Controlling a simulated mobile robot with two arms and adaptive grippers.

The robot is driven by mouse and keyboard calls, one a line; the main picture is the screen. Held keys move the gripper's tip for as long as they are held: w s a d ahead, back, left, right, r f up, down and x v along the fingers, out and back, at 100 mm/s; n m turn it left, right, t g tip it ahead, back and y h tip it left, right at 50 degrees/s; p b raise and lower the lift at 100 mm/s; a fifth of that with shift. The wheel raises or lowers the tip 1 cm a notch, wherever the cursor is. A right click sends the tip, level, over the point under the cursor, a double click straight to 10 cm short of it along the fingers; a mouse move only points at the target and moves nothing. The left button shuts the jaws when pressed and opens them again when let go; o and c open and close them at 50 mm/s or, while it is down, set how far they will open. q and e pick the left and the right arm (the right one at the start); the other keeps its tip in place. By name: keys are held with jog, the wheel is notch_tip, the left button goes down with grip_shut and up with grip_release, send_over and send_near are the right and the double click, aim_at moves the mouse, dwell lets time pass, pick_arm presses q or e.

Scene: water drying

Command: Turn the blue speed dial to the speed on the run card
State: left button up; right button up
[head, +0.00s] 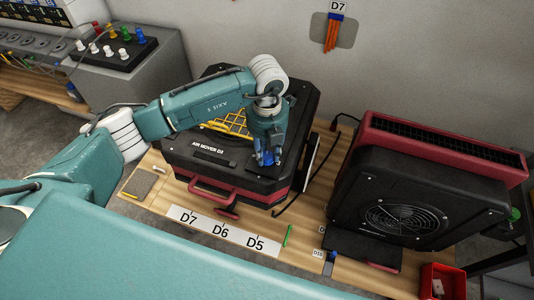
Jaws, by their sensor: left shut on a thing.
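The black and red air mover (196,166), lettered "AIR MOVER D2", stands on the wooden bench. My left gripper (266,160) points down over its front right corner. It is shut on a blue thing there, which looks like the blue speed dial; the fingers and dial are hard to tell apart at this size. The dial's marks and pointer are hidden or too small to read. I cannot make out a run card with a readable speed. My right gripper is out of view.
A white strip (226,232) marked D7, D6 and D5 lies along the bench front, with a green stick (288,235) beside it. A second dark red and black machine (420,190) stands at right. A red bin (442,283) is at lower right. Orange strips (333,33) hang under a D7 label.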

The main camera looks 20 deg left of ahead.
aim_at(267, 155)
pick_arm(q)
jog(key=shift+w+n, duration=0.1)
jog(key=shift+n, duration=0.7)
jog(key=o, duration=1.1)
jog(key=shift+o, duration=0.2)
notch_tip(267, 155, up, 12)
